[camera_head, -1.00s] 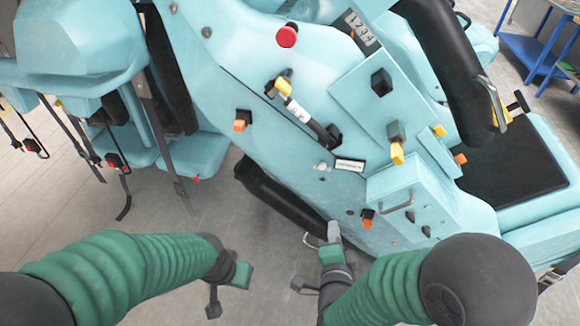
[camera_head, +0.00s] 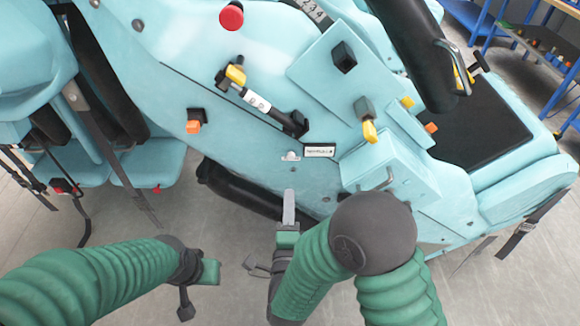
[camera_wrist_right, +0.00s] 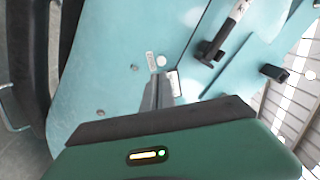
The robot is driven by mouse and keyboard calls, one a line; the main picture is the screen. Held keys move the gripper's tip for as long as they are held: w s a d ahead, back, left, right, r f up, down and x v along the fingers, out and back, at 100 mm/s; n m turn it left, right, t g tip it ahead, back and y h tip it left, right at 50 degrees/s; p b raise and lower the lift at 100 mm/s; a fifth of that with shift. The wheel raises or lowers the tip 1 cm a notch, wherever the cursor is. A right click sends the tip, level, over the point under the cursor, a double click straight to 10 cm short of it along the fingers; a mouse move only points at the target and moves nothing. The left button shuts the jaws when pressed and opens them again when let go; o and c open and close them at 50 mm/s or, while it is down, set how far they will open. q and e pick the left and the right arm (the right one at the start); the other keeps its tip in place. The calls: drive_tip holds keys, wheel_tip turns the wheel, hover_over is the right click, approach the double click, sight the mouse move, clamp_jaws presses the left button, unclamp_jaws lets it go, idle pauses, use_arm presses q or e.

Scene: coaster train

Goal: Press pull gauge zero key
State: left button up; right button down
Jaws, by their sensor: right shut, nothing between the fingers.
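A bar-shaped device with a yellow block, a white label and a black end is mounted on the pale blue train side; it looks like the pull gauge (camera_head: 257,102). Part of it shows in the right wrist view (camera_wrist_right: 228,33). I cannot make out its zero key. My right gripper (camera_head: 289,197) is shut and empty, its narrow fingers pointing up at the panel below a small white fitting and a label plate (camera_head: 320,151). In the wrist view the right fingers (camera_wrist_right: 158,90) overlap the panel beside that plate; contact cannot be told. My left gripper (camera_head: 208,271) hangs low left over the floor.
A red knob (camera_head: 231,17), an orange-tipped block (camera_head: 194,125), a black knob (camera_head: 344,57) and a yellow-tipped lever (camera_head: 368,125) stick out of the panel. Open floor lies lower left.

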sight(291, 159)
drive_tip(key=w, duration=1)
drive_tip(key=shift+d+r, duration=0.25)
drive_tip(key=shift+r, duration=0.15)
use_arm(q)
drive_tip(key=shift+r, duration=0.25)
use_arm(e)
drive_tip(key=shift+a, duration=0.1)
